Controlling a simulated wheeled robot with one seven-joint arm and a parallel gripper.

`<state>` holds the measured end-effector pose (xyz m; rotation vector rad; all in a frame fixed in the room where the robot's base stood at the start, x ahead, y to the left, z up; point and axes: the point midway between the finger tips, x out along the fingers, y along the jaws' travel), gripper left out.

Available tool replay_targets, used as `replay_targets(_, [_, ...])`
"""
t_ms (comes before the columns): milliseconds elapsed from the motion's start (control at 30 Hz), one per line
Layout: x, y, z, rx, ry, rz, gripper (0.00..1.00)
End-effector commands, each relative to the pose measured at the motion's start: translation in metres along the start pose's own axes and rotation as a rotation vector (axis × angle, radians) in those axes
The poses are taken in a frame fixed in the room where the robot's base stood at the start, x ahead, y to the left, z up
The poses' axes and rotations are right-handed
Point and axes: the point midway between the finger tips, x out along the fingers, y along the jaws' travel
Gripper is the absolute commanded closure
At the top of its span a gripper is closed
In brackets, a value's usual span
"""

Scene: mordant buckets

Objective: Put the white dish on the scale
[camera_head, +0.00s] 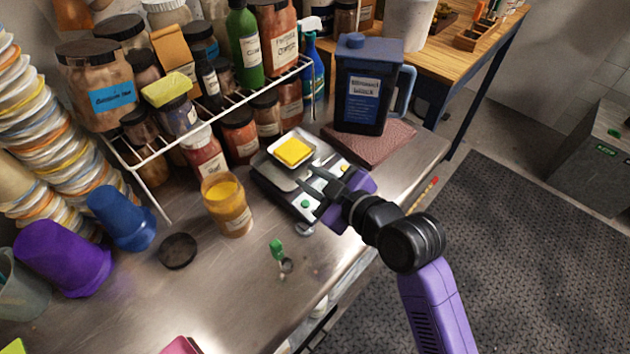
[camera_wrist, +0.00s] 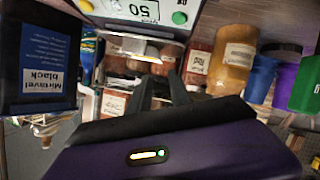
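A small white square dish (camera_head: 273,149) holding something yellow sits on top of the scale (camera_head: 296,203) in the head view. The scale is grey, with a green button and a yellow button on its front. In the wrist view the scale's front (camera_wrist: 122,8) shows upside down at the top, its display reading 50 in the visible part. My gripper (camera_head: 309,177) is over the front part of the scale, close to the dish and apart from it. Its two dark fingers (camera_wrist: 163,88) are spread with nothing between them.
An open jar of yellow powder (camera_head: 229,214) stands left of the scale, with a dark lid (camera_head: 177,251) nearby. A wire rack (camera_head: 230,101) with jars is behind. A dark blue jug (camera_head: 366,85) stands behind right. A green-handled spoon (camera_head: 277,250) lies in front.

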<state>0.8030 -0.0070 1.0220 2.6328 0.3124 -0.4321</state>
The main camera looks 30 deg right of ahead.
Motion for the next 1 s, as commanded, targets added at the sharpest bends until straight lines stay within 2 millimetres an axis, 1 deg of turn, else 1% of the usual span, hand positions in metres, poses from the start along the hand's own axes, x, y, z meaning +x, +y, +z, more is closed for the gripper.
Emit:
replay_targets(33, [-0.004, 0.0, 0.0, 0.0, 0.001, 0.0, 0.76])
replay_targets(133, [-0.01, -0.001, 0.0, 0.0, 0.0, -0.001, 0.76])
replay_targets(400, [-0.012, -0.001, 0.0, 0.001, 0.0, -0.001, 0.76])
replay_targets(467, [-0.014, -0.003, 0.003, 0.008, -0.002, 0.002, 0.76])
replay_targets(567, [-0.024, -0.013, 0.016, 0.042, -0.013, 0.016, 0.76])
replay_targets(667, [-0.044, -0.028, 0.038, 0.103, -0.028, 0.044, 0.76])
replay_targets(767, [-0.074, -0.046, 0.06, 0.174, -0.038, 0.079, 0.76])
replay_targets(800, [-0.086, -0.051, 0.067, 0.199, -0.04, 0.095, 0.76])
replay_targets(867, [-0.106, -0.059, 0.077, 0.236, -0.041, 0.115, 0.76])
replay_targets(900, [-0.12, -0.065, 0.083, 0.258, -0.041, 0.127, 0.76])
replay_targets(967, [-0.141, -0.071, 0.09, 0.289, -0.039, 0.144, 0.76])
replay_targets(1000, [-0.155, -0.076, 0.093, 0.309, -0.036, 0.153, 0.76])
